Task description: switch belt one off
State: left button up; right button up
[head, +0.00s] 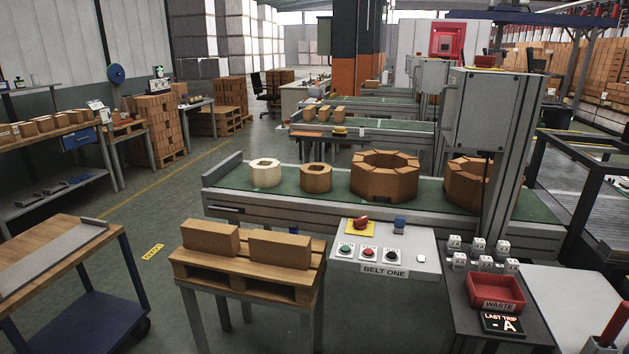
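The control panel labelled BELT ONE (411,241) stands in front of the belt, right of the middle in the head view. It carries a green button (346,249), a red button (369,253) and a black button (392,256) in a row. Behind them are a red knob (361,221) on a yellow plate and a small blue block-like part (399,224). The green belt (223,178) carries a pale ring (265,173), a brown ring (316,178) and larger brick rings (385,176). The belt's motion cannot be told. Neither of my grippers is in view.
A pallet-topped stand (247,271) with two bricks is left of the panel. A red WASTE tray (496,292) and several white blocks (479,245) are right of it. A grey cabinet (488,112) stands over the belt.

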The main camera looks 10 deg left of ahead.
aim_at(360, 223)
jog(key=i+z, duration=0.1)
jog(key=z, duration=0.45)
jog(key=i+j+z, duration=0.4)
jog(key=j, duration=0.15)
jog(key=j+z, duration=0.2)
jog(key=i+j, duration=0.1)
jog(key=j, duration=0.2)
jog(key=i+j, duration=0.15)
jog(key=j, duration=0.15)
jog(key=i+j, duration=0.1)
jog(key=j, duration=0.2)
jog(key=i+j+z, duration=0.1)
jog(key=j, duration=0.25)
